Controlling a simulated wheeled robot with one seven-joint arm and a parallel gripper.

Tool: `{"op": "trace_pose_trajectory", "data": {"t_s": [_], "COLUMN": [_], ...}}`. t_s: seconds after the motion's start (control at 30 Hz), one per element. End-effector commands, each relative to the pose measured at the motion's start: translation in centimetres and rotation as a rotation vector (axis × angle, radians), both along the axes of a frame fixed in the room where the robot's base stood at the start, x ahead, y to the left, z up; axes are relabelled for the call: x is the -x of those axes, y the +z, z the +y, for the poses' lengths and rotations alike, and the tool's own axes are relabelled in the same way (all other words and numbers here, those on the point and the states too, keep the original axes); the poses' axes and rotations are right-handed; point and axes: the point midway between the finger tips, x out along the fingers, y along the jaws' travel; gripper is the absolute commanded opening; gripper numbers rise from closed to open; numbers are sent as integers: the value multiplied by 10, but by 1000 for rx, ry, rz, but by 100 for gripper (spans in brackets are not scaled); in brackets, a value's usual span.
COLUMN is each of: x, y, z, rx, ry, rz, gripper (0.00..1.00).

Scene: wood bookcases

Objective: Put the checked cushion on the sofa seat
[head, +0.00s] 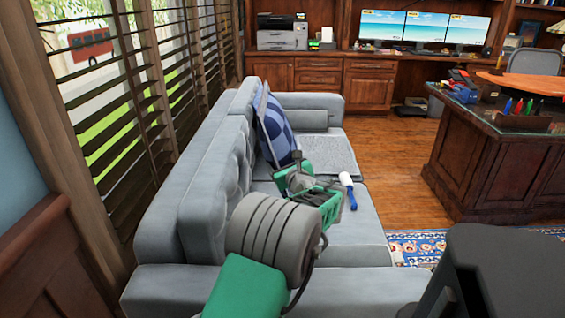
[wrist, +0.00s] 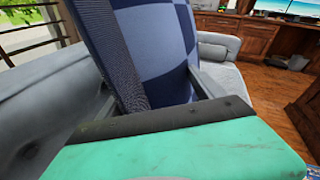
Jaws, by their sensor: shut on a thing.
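The blue checked cushion (head: 275,130) stands upright, slightly tilted, over the sofa seat near the backrest. In the wrist view the cushion (wrist: 160,50) fills the space between the two fingers of my gripper (wrist: 158,90). My gripper is shut on the cushion's near edge. In the head view my gripper (head: 288,168) reaches over the sofa to the cushion's lower part. The grey sofa (head: 345,225) runs away from me along the window wall, and its seat is below the cushion. I cannot tell whether the cushion's bottom edge touches the seat.
A grey folded blanket (head: 335,152) lies on the seat's far part. A blue and white roller-like object (head: 347,190) lies near the seat's front edge. A wooden desk (head: 490,170) stands to the right, with bare floor (head: 390,170) between. A patterned rug (head: 415,245) lies before the sofa.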

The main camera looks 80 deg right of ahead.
Motion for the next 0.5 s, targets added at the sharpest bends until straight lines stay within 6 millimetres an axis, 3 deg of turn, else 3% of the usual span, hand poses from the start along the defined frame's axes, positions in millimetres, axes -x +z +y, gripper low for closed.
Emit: {"op": "trace_pose_trajectory", "data": {"t_s": [0.1, 0.5], "x": [0, 2], "y": [-22, -72], "z": [0, -1], "rx": [4, 3], "ry": [-1, -4], "rz": [0, -1], "gripper": [17, 17]}}
